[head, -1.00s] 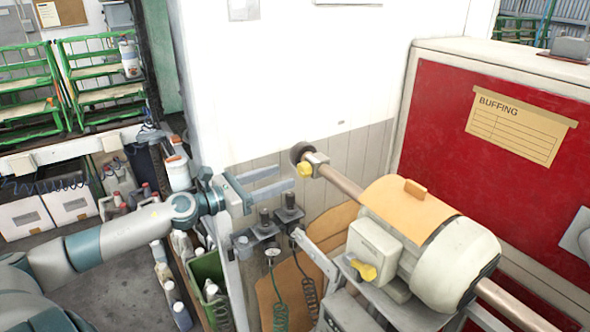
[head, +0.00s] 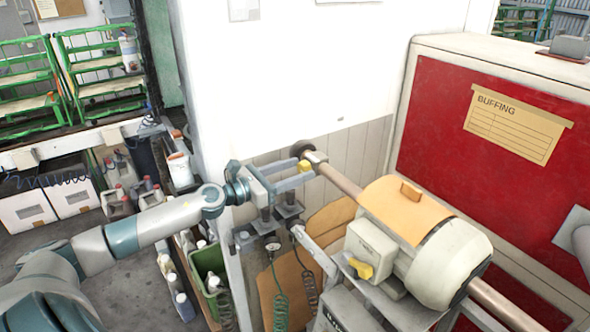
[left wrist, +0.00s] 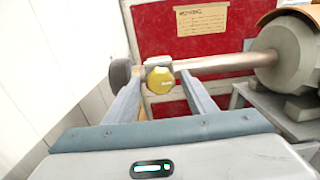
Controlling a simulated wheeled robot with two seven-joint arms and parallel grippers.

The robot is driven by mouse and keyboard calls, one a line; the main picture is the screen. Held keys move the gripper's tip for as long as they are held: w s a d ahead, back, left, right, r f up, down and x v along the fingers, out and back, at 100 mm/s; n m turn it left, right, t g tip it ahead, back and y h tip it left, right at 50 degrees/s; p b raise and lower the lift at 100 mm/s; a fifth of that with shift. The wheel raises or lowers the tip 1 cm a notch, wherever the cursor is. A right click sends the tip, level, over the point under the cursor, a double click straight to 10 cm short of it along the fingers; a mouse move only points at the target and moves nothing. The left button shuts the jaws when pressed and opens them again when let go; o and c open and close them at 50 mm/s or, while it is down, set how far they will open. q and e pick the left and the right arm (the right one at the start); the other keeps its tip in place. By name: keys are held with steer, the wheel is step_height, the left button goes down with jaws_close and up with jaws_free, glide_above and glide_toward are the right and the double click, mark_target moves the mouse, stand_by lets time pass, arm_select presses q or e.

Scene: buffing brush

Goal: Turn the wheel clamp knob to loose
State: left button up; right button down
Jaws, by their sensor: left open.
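The wheel clamp knob is a small yellow knob (head: 304,166) at the left end of the buffing machine's shaft, beside a dark wheel (head: 301,149). In the left wrist view the knob (left wrist: 160,80) is faceted and lies between my two finger tips, with the dark wheel (left wrist: 120,73) just left of it. My left gripper (head: 293,175) is open, its fingers reaching toward the knob from the left. The left gripper also shows in the left wrist view (left wrist: 160,88), its fingers on either side of the knob. I cannot tell whether they touch it. My right gripper is not in view.
The buffing machine's motor (head: 435,245) stands right of the knob, with a second yellow knob (head: 360,268) on its box. A red panel (head: 490,160) with a BUFFING card is behind. Bottles and a green bin (head: 208,264) stand below my left arm.

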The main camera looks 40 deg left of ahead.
arm_select(q)
steer(key=c, duration=1.1)
steer(key=shift+o, duration=0.3)
